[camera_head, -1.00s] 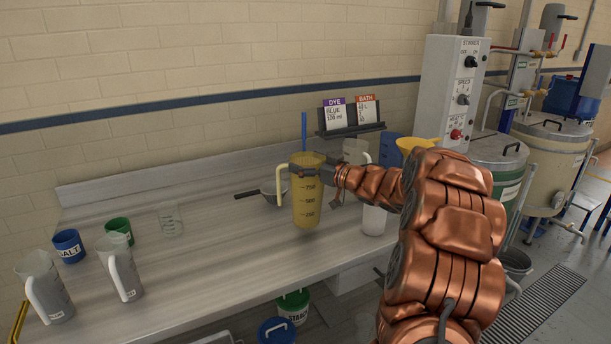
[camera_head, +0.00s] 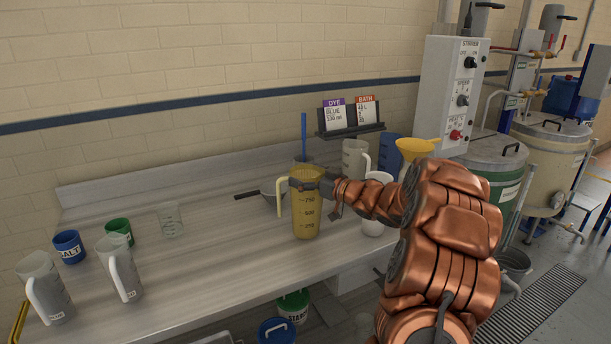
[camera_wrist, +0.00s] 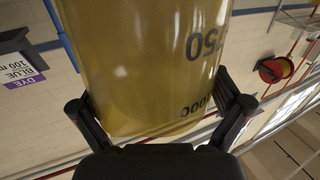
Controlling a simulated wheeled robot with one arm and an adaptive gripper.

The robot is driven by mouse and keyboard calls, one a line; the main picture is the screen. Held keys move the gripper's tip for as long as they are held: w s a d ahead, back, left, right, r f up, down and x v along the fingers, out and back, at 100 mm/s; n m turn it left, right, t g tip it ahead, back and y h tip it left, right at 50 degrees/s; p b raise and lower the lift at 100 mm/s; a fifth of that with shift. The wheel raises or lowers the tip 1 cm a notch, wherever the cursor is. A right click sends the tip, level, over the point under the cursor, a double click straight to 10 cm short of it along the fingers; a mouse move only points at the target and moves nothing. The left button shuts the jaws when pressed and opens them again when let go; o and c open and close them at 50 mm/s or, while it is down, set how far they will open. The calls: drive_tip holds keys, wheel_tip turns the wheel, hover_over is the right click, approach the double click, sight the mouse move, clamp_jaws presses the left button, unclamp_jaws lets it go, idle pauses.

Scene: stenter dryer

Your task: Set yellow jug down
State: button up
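The yellow jug (camera_head: 305,214) is upright over the steel bench (camera_head: 215,262), its handle to the left and measuring marks facing me. My gripper (camera_head: 309,184) is shut around its upper part from the right. In the wrist view the translucent yellow wall (camera_wrist: 140,60) fills the space between my two fingers. The jug's base is at or just above the bench top; I cannot tell whether it touches.
A white container (camera_head: 373,222) stands close on the right, and a clear beaker (camera_head: 171,219) and grey jugs (camera_head: 123,272) stand left. The bench front around the jug is clear.

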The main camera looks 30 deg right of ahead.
drive_tip(key=shift+r, duration=0.2)
drive_tip(key=b+v, duration=0.2)
drive_tip(key=v, duration=1)
